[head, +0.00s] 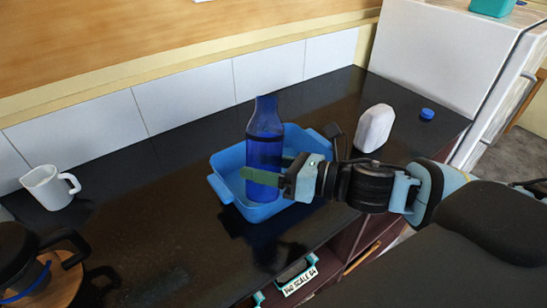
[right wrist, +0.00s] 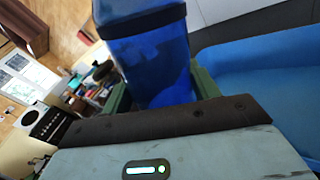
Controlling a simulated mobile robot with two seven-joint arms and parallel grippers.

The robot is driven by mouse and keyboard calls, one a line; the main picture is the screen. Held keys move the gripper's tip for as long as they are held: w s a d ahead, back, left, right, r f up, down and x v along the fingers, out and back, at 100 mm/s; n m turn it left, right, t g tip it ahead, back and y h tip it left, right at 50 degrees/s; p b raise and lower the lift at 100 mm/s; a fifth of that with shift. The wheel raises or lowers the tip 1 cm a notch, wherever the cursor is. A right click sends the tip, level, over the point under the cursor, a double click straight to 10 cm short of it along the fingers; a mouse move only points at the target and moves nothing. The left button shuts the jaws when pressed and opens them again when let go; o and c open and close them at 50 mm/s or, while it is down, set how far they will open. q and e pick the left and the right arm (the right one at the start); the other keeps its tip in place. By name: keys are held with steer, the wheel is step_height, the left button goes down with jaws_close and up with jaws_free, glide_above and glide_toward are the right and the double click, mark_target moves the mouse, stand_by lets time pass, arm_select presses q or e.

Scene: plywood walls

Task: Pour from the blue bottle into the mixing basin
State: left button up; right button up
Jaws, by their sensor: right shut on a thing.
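The blue bottle (head: 265,138) is upright in the head view, with dark liquid showing through its wall. My right gripper (head: 268,176) is shut on its lower part, with green fingers on its sides. The bottle also shows between the fingers in the right wrist view (right wrist: 152,62). The blue mixing basin (head: 228,165) is on the black counter, behind and around the bottle in the head view. I cannot tell whether the bottle touches it. The basin's wall also shows at the right of the right wrist view (right wrist: 265,65). My left gripper is not in view.
A white mug (head: 48,187) stands at the left of the counter (head: 130,195). A dark pot (head: 18,255) sits on a wooden board at the lower left. A white rounded object (head: 374,128) and a blue cap (head: 426,114) lie right of the basin.

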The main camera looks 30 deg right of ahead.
mark_target(279, 142)
steer(key=n, duration=0.2)
steer(key=shift+w+d+f+n+b, duration=0.2)
steer(key=shift+f+n+b, duration=0.1)
steer(key=shift+f+b, duration=0.1)
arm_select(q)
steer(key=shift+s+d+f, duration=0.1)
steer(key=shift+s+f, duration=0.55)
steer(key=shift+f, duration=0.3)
arm_select(e)
steer(key=shift+w+n+t, duration=0.1)
steer(key=shift+n+t, duration=0.2)
steer(key=shift+n, duration=0.4)
